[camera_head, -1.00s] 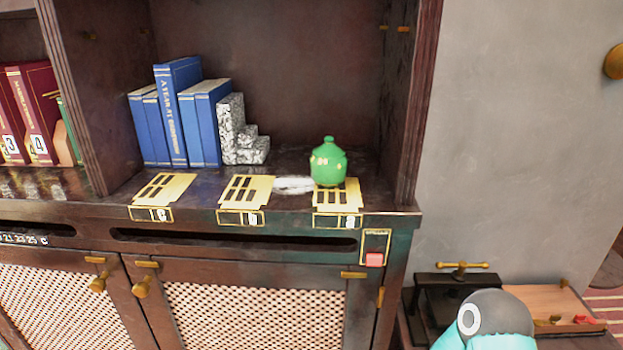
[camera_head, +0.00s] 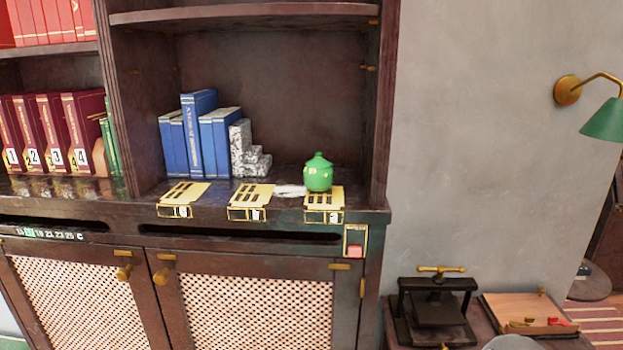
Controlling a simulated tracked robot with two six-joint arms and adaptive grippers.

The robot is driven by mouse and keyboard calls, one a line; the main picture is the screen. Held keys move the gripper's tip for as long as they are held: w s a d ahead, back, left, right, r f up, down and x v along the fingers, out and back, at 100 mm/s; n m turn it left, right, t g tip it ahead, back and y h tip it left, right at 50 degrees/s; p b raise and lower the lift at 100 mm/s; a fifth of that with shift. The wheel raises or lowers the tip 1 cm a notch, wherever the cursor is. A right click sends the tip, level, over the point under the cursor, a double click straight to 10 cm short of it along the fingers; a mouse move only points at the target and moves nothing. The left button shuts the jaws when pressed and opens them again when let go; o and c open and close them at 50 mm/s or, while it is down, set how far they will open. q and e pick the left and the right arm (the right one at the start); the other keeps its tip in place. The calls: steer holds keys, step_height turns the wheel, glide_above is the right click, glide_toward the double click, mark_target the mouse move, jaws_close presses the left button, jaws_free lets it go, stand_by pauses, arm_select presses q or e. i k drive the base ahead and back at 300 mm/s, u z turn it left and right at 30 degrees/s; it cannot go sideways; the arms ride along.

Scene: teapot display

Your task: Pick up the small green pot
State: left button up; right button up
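The small green pot (camera_head: 319,173) has a lid with a knob. It stands upright on the rightmost of three gold slotted plates (camera_head: 324,202) at the front of the cabinet shelf. Two more gold plates, a middle one (camera_head: 251,197) and a left one (camera_head: 184,193), are empty. A grey rounded piece (camera_head: 511,342) at the bottom right edge looks like part of my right arm. Neither gripper's fingers show, and nothing holds the pot.
Blue books (camera_head: 199,135) and a speckled stepped bookend (camera_head: 247,152) stand left of the pot. The shelf's right side wall (camera_head: 383,110) is close to the pot. A black press (camera_head: 436,308) and a wooden board (camera_head: 527,312) are at lower right. A green lamp (camera_head: 604,121) hangs on the wall.

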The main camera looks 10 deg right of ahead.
mark_target(318, 173)
steer(key=z, duration=0.1)
steer(key=i, duration=0.9)
